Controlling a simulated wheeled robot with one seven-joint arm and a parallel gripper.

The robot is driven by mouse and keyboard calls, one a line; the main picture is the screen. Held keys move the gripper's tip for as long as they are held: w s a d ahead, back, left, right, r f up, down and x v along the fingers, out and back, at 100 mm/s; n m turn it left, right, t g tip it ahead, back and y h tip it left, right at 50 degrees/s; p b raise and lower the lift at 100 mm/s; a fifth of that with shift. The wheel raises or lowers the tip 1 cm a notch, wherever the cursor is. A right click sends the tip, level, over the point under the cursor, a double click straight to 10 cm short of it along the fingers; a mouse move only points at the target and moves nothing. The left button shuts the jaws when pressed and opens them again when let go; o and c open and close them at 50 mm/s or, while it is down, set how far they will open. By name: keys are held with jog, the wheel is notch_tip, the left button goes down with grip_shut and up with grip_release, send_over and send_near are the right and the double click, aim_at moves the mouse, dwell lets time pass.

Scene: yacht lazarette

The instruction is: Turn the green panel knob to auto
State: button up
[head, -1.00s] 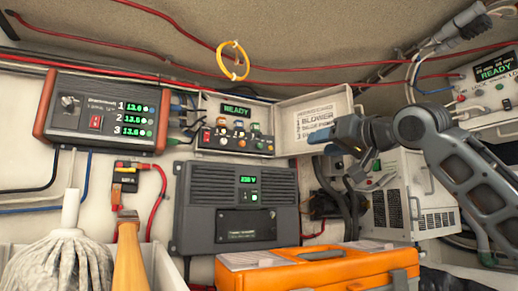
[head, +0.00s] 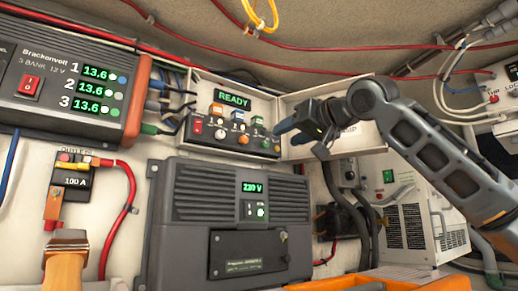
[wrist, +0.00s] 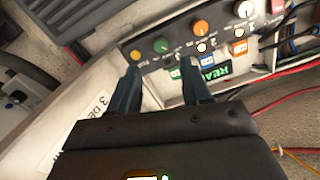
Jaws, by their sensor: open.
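The control panel (head: 234,98) is an open wall box with a lit READY display. In the wrist view the green knob (wrist: 161,46) sits in a row with an orange knob (wrist: 202,27) and a white knob (wrist: 245,8). A small yellow indicator or knob (wrist: 135,55) is at the row's end. My gripper (head: 281,133) is at the panel's right end in the head view. In the wrist view my gripper (wrist: 162,72) is open and empty, its two fingers pointing at the panel. The green knob lies just beyond the tips, between their lines. Its position marks are too small to read.
The box's open lid (head: 300,100) stands right of the panel, partly behind my gripper. A dark 230 V unit (head: 230,225) is below. The battery charger (head: 75,85) and its cables are at left. Red cables (wrist: 295,68) run near the box.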

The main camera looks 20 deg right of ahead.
aim_at(267, 144)
jog(key=p+x, duration=0.1)
jog(key=x, duration=0.5)
jog(key=shift+w+a+r+p, duration=0.1)
jog(key=shift+w+r+p, duration=0.1)
jog(key=shift+p, duration=0.1)
jog(key=shift+w+a+f, duration=0.2)
jog(key=shift+w, duration=0.5)
jog(key=shift+c, duration=0.3)
grip_shut()
